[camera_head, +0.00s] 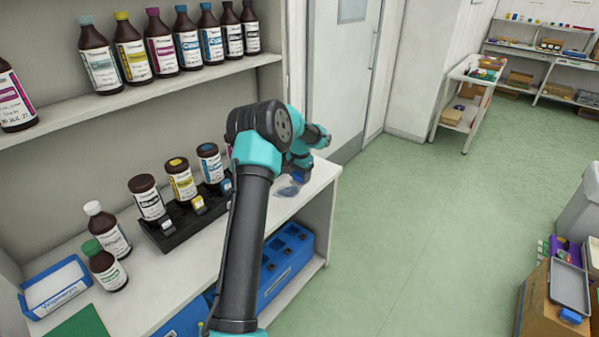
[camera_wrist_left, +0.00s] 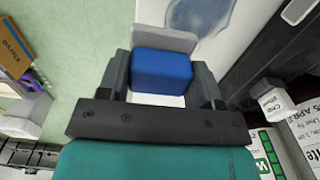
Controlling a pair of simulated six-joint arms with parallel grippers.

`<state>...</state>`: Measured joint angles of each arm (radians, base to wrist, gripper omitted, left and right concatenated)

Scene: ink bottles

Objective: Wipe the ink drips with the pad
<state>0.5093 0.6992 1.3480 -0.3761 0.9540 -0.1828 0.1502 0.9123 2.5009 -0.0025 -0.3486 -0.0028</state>
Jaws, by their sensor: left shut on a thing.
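My left gripper (camera_head: 300,167) reaches over the right end of the white counter (camera_head: 318,182). It is shut on the pad, a blue block (camera_wrist_left: 162,70) with a pale grey strip along its far side. The pad also shows as a small blue patch (camera_head: 300,177) under the gripper. A translucent grey-blue ink smear (camera_head: 288,190) lies on the counter just beside the pad. The smear also shows ahead of the pad in the left wrist view (camera_wrist_left: 198,15). Whether the pad touches the counter is unclear. My right gripper is out of view.
A black rack (camera_head: 165,238) with several brown bottles stands left of my arm. White-capped (camera_head: 108,235) and green-capped (camera_head: 105,268) bottles and a blue tray (camera_head: 32,312) are farther left. More bottles line the shelf (camera_head: 130,100). A blue crate (camera_head: 285,272) sits below the counter.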

